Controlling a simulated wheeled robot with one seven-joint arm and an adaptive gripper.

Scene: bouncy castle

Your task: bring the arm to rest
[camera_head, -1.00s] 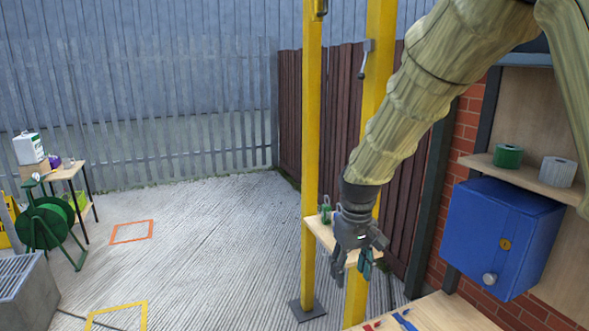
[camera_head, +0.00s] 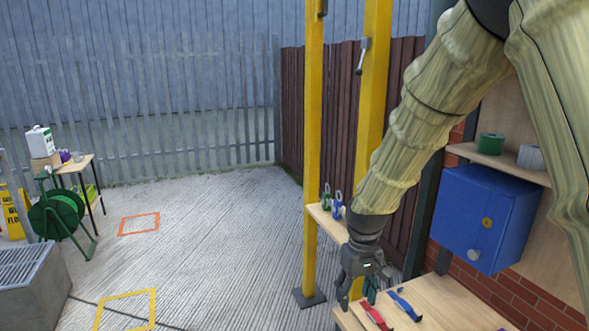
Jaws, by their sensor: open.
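My arm, in a pale greenish ribbed sleeve, comes down from the upper right of the head view. My gripper (camera_head: 357,292) hangs at its end, pointing down, in front of a yellow post and at the left end of the wooden bench (camera_head: 455,312). Its fingers are apart. A dark teal thing (camera_head: 371,289) shows just behind or beside the fingers; I cannot tell whether it touches them. A red-handled tool (camera_head: 375,315) and a blue-handled tool (camera_head: 404,304) lie on the bench to the right of the gripper.
A small wooden shelf (camera_head: 328,222) between yellow posts (camera_head: 312,150) holds a green and a blue padlock-like item. A blue cabinet (camera_head: 483,217) hangs on the right, below a shelf with rolls. A green hose reel (camera_head: 57,216) stands left.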

